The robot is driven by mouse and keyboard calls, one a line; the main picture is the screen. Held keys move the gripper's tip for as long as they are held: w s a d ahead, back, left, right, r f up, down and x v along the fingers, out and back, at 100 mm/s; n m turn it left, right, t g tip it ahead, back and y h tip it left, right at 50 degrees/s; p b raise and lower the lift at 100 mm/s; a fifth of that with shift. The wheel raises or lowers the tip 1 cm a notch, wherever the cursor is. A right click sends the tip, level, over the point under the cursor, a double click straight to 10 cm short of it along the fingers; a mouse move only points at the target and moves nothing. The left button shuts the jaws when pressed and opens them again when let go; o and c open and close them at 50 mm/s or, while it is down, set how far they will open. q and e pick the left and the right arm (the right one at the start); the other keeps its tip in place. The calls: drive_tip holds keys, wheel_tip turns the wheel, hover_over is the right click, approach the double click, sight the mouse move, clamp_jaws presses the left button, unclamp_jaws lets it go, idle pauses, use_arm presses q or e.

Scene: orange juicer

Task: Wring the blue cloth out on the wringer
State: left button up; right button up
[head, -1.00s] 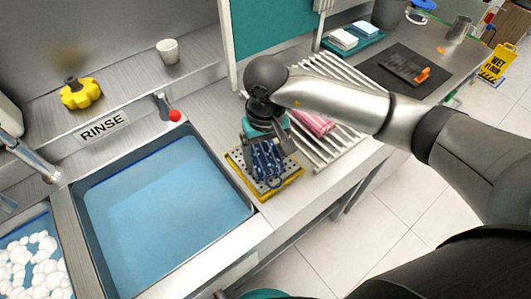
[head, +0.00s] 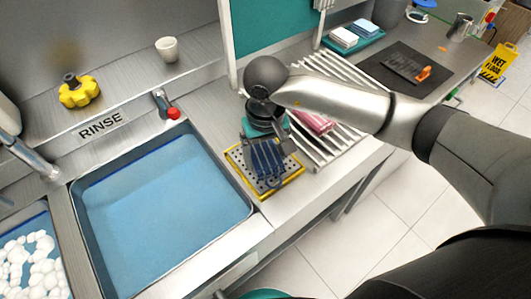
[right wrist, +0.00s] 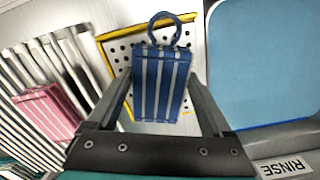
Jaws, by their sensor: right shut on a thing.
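The blue cloth (head: 268,160), with pale stripes and a hanging loop, is over the wringer (head: 291,186), a perforated metal plate with a yellow edge. In the right wrist view the striped cloth (right wrist: 163,85) lies between the two fingers of my right gripper (right wrist: 165,88), with its loop toward the top. The perforated wringer (right wrist: 118,52) shows behind it. My right gripper (head: 268,140) points down at the wringer and is shut on the cloth. I cannot tell whether the cloth's underside touches the plate. My left gripper does not show.
The rinse basin (head: 165,215) of blue water lies left of the wringer. A slatted rack (head: 345,105) with a pink striped cloth (head: 316,121) is to the right. A red-tipped tap (head: 172,113), yellow knob (head: 80,92) and white cup (head: 167,48) are behind.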

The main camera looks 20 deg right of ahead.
sight(265, 157)
drive_tip(key=shift+s+f+b, duration=0.15)
drive_tip(key=shift+f+b, duration=0.1)
drive_tip(key=shift+b, duration=0.1)
idle(1.3)
drive_tip(key=shift+r, duration=0.1)
drive_tip(key=shift+r+p, duration=1.7)
drive_tip(key=shift+r, duration=1.85)
